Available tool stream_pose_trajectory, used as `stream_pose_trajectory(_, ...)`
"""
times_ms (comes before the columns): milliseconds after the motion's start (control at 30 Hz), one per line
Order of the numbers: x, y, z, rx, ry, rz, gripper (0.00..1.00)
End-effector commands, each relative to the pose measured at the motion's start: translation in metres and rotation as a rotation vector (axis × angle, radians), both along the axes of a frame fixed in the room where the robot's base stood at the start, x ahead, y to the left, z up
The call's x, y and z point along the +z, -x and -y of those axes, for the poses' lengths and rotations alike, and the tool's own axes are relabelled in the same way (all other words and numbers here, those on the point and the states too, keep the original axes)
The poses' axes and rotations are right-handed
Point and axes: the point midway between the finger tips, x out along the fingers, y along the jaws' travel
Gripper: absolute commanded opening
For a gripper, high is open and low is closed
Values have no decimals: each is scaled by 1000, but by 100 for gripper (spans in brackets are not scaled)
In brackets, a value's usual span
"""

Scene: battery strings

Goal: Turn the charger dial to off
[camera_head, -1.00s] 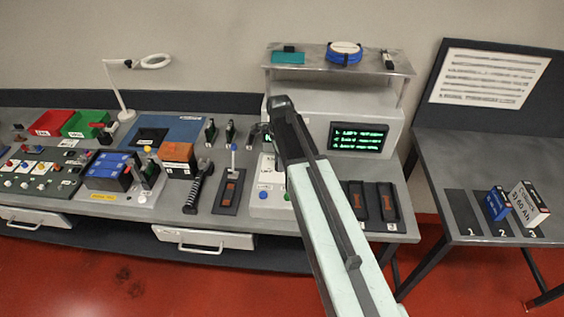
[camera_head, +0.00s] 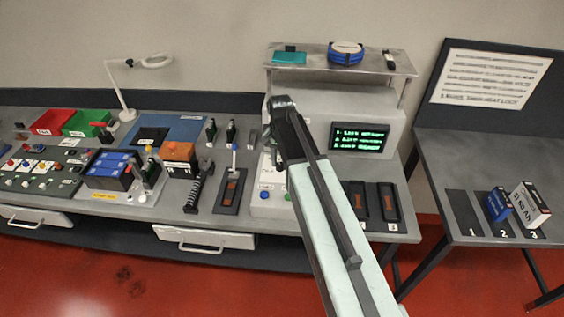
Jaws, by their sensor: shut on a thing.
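The charger (camera_head: 268,185) is a pale unit on the bench with a label and blue and green buttons along its front. My arm crosses in front of it and covers most of its right side. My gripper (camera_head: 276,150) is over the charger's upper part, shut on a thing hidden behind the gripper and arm. From its place this is the charger dial, but the dial's face and pointer setting cannot be seen.
A grey cabinet with a green-text screen (camera_head: 360,138) stands behind, under a metal shelf (camera_head: 300,68). Dark battery slots (camera_head: 388,203) lie to the right. A lever on a dark base (camera_head: 230,190) and an orange-topped block (camera_head: 178,152) are to the left.

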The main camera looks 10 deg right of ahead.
Motion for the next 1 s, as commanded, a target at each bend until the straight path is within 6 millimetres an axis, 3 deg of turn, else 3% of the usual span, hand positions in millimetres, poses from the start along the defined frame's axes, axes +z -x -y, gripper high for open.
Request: stream_pose_trajectory(1000, 0, 3, 0, 910, -5, -6, 0)
